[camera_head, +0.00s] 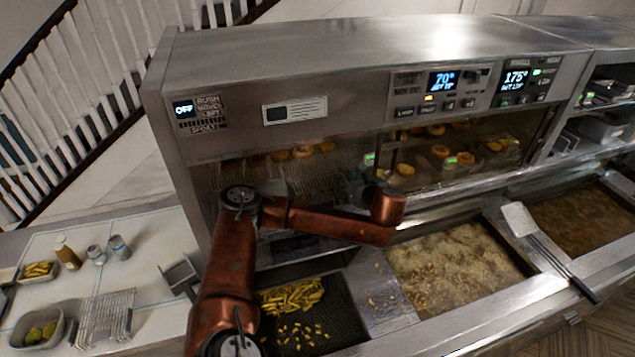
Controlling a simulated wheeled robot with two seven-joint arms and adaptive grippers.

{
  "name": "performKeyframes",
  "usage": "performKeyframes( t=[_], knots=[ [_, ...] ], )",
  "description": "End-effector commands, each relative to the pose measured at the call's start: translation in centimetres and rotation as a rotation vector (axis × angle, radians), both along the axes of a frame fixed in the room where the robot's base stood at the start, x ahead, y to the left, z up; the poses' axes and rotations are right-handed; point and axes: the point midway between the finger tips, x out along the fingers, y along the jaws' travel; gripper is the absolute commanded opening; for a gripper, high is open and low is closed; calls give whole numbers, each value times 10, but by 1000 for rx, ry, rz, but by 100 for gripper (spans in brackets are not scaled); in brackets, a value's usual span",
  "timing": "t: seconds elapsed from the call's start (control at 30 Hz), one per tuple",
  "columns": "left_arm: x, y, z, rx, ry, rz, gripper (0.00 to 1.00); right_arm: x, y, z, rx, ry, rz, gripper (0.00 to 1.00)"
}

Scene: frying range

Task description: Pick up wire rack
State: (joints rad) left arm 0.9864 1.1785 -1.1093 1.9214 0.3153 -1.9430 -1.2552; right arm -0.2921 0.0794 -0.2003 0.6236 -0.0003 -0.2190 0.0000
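A silver wire rack (107,315) lies on the white counter at the lower left, apart from my arm. A wire-like grid (225,176) also shows inside the heated cabinet, behind my arm. My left arm, copper-coloured, comes up from the bottom left and bends right across the front of the cabinet. My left gripper (354,187) is at the cabinet opening, partly hidden behind my own wrist. It is small and dark, and I cannot make out its fingers or whether it holds anything. My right gripper is not in view.
The steel cabinet (330,60) holds several round golden pieces. Below are a tray of fries (291,296), an oil vat (455,268) and a long-handled tool (548,245). A bottle (68,253), shakers and containers stand on the left counter, which has bare room between them.

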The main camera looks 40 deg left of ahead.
Motion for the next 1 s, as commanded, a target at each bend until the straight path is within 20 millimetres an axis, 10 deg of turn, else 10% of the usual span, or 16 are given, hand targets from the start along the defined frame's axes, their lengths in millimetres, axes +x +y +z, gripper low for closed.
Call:
performKeyframes(
  t=[0.23,0.7,1.0],
  knots=[
    [12,22,-11,0,2,-8,28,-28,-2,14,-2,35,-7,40],
    [20,43,-23,-2,-1,-9,28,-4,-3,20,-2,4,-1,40],
    [20,43,-23,-3,-1,-9,7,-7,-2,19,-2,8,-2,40]
  ],
)
